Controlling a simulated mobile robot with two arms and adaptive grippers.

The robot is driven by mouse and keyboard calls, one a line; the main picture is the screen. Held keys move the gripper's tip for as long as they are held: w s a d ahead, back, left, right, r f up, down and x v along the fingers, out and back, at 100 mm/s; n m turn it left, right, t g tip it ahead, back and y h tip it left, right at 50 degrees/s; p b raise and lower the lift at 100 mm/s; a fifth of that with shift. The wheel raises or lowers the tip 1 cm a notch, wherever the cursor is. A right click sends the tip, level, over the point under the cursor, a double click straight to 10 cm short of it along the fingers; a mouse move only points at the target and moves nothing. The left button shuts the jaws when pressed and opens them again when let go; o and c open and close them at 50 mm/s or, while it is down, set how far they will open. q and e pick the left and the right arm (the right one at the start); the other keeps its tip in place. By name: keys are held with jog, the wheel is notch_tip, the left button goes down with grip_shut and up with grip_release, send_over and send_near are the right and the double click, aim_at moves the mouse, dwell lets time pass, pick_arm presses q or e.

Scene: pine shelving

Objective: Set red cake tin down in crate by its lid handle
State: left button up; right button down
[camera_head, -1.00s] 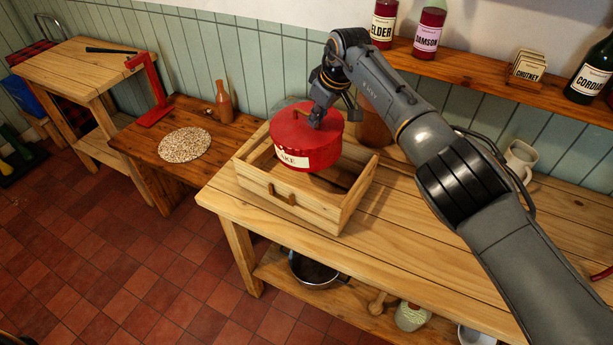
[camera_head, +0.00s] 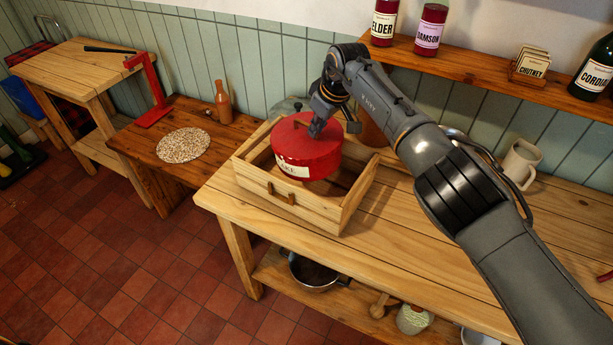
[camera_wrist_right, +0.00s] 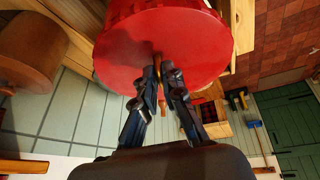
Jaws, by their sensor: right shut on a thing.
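The red cake tin (camera_head: 307,157) is inside the wooden crate (camera_head: 263,191), its lower part below the crate's rim. My right gripper (camera_head: 316,128) is above the lid and shut on the lid handle. In the right wrist view the tin's red lid (camera_wrist_right: 165,35) fills the top, and the right gripper's fingers (camera_wrist_right: 160,70) close on the handle at its middle. My left gripper is not in view.
The crate stands on a pine bench (camera_head: 385,240); bare bench lies to its right. A brown pot (camera_head: 371,130) stands close behind the crate. A mug (camera_head: 521,164) is at the bench's back right. A speckled round mat (camera_head: 183,145) lies on the lower table at left.

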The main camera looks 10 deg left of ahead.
jog(key=shift+w+a+f+b, duration=0.1)
jog(key=shift+f+b, duration=1.4)
jog(key=shift+f, duration=0.75)
jog(key=shift+a+f+b, duration=0.1)
jog(key=shift+f+b, duration=1.35)
jog(key=shift+f, duration=0.75)
jog(key=c, duration=1.4)
grip_release()
jog(key=shift+d, duration=0.15)
jog(key=shift+s, duration=0.25)
jog(key=shift+f, duration=0.1)
jog(key=shift+d, duration=0.1)
